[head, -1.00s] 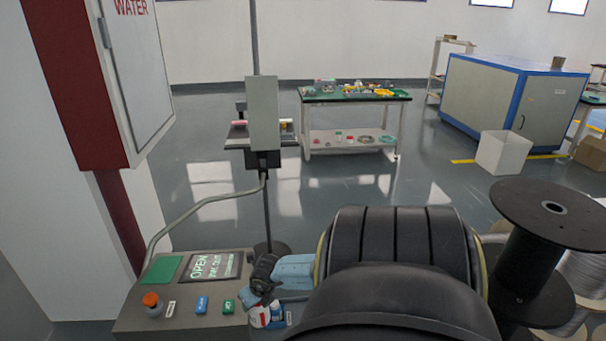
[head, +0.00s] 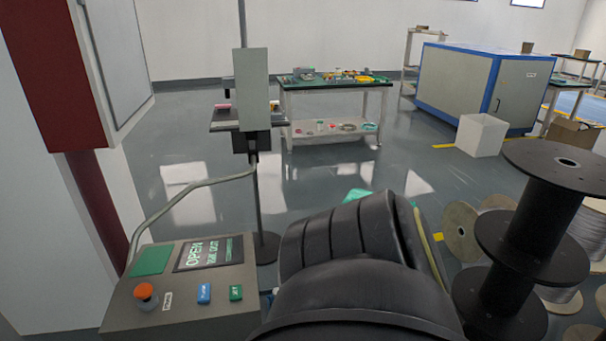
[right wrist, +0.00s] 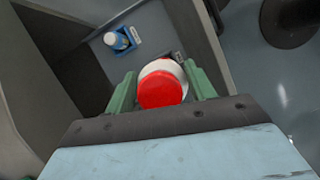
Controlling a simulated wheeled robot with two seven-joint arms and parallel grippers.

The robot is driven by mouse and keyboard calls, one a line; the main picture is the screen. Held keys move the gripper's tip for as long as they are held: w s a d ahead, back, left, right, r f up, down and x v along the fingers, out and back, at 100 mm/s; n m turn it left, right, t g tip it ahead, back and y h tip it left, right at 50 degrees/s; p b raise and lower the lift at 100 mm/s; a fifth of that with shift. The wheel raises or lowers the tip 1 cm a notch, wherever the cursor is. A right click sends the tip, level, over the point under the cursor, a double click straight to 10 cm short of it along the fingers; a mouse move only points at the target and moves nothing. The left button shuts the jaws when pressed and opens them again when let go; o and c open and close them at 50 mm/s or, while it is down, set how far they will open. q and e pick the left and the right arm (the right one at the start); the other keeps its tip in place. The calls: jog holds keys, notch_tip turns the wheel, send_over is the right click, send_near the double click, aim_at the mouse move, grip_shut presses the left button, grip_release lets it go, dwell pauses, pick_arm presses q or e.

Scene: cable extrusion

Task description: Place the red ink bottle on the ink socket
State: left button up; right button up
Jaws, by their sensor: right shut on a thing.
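The red ink bottle (right wrist: 162,84), with a red cap and a white body, shows in the right wrist view. My right gripper (right wrist: 160,88) is shut on it, with one green finger on each side of it. A gap shows between the held bottle and that socket. In the head view my right arm covers the held bottle. My left gripper is in neither view.
A grey control panel (head: 245,302) with an orange knob (head: 145,293), blue and green buttons and a screen (head: 208,252) stands at the lower left. A thin pole (head: 262,200) rises behind it. Black spools (head: 545,210) stand at the right. A worktable (head: 332,84) is farther back.

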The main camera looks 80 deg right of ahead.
jog(key=f+b, duration=0.5)
jog(key=f, duration=0.1)
jog(key=f+b, duration=0.3)
jog(key=f, duration=0.1)
jog(key=shift+w+b, duration=0.35)
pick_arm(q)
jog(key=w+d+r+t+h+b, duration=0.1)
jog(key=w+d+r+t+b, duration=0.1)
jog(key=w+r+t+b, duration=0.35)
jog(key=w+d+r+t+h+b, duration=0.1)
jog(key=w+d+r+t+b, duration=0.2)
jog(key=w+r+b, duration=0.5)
pick_arm(e)
notch_tip(320, 180, down, 20)
jog(key=b, duration=0.4)
jog(key=shift+r, duration=0.1)
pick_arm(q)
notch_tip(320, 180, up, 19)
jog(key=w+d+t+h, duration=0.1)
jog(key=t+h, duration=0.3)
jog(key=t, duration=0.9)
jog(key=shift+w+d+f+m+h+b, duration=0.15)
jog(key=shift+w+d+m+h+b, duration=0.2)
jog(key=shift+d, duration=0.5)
pick_arm(e)
jog(key=shift+f, duration=0.2)
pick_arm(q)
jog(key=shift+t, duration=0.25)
